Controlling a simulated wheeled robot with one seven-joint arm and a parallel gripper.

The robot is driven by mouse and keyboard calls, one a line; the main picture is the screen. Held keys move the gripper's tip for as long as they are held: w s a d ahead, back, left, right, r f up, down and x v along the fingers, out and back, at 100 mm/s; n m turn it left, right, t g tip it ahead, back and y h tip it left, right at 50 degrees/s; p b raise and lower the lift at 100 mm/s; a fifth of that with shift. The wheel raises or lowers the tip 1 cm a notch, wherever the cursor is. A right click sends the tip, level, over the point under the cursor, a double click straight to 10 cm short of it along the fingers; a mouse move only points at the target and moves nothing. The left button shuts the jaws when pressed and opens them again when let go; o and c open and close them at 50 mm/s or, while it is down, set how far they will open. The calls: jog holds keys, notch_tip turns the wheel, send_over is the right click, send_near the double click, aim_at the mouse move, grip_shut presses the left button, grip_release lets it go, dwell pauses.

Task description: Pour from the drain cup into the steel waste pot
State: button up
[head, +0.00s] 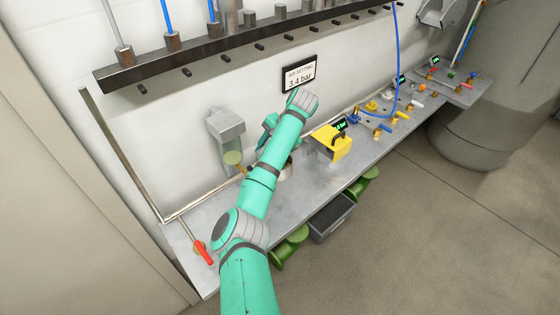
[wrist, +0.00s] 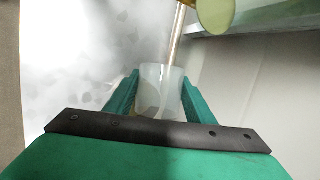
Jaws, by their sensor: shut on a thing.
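My gripper (wrist: 158,80) is shut on the drain cup (wrist: 161,88), a small translucent whitish cup between its two green fingers in the wrist view. The cup's contents cannot be made out clearly. In the head view my arm hides most of the gripper, whose green part (head: 268,127) shows left of the wrist, above the bench; the cup is not clearly visible there. A round metal rim, apparently the steel waste pot (head: 287,171), shows partly behind my forearm on the bench. The pot cannot be made out in the wrist view.
A yellow block (head: 331,143) and several small valves stand right. A red-handled lever (head: 204,252) is near left.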

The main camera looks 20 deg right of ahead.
jog(key=shift+s+a+f+h, duration=0.25)
jog(key=shift+a+f+h, duration=0.5)
jog(key=shift+f, duration=0.2)
jog(key=shift+a+r, duration=0.1)
jog(key=shift+r, duration=0.05)
notch_tip(320, 180, up, 21)
jog(key=n+t+h, duration=0.1)
jog(key=t+h, duration=0.1)
jog(key=h, duration=0.3)
jog(key=s+a+r+n+t+h, duration=0.2)
jog(key=a+r+t+h, duration=0.1)
jog(key=a+h, duration=0.2)
jog(key=shift+a+h, duration=0.15)
jog(key=shift+h, duration=1.2)
jog(key=shift+w+t, duration=0.1)
jog(key=shift+t, duration=0.2)
jog(key=shift+r, duration=0.1)
notch_tip(320, 180, up, 7)
